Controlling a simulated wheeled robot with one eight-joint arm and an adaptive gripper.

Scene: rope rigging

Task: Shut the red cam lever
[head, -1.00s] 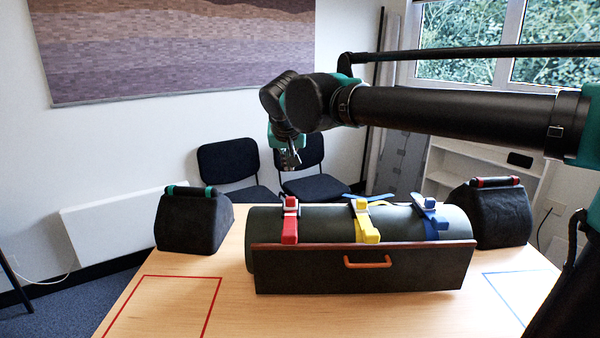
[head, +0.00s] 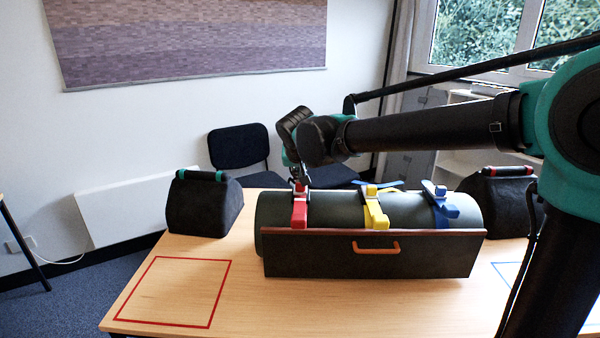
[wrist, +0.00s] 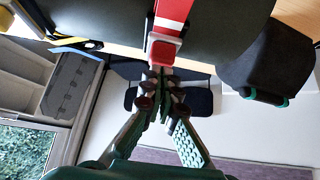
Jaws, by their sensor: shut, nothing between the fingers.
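The red cam lever (head: 299,214) is a red bar on a strap over the left part of a dark green roll (head: 340,208), its long side facing the front. In the head view my gripper (head: 298,184) is just above and behind the lever's top end. I cannot tell whether the fingertips touch it, nor how far the lever is raised.
A yellow lever (head: 375,213) and a blue lever (head: 442,208) sit further right on the roll. A dark board (head: 330,262) with an orange handle (head: 376,248) stands in front. Black wedge blocks (head: 204,210) flank the roll. The table is clear at the red outlined square (head: 180,290).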

